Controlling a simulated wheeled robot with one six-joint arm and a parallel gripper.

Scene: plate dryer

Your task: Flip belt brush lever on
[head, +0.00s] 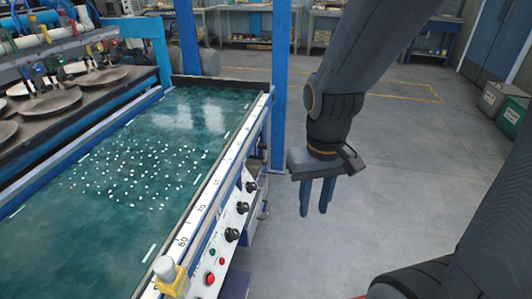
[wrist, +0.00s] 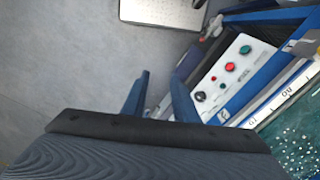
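A control panel (head: 228,235) runs along the near side of the green-topped machine, with black knobs and green and red buttons. It also shows in the wrist view (wrist: 215,88). A white rounded knob on a yellow base (head: 170,277) sits at the machine's front corner. I cannot tell whether it is the belt brush lever. No lever is clearly labelled. My gripper (head: 317,208) points down over the floor, right of the panel and apart from it. Its two blue fingers are parted with nothing between them, as the wrist view also shows (wrist: 160,76).
The machine's wet green bed (head: 120,185) has a white scale rail (head: 215,165) along its edge. A blue post (head: 282,75) stands behind my gripper. Bins (head: 500,108) are far right. The floor (head: 385,165) right of the machine is open.

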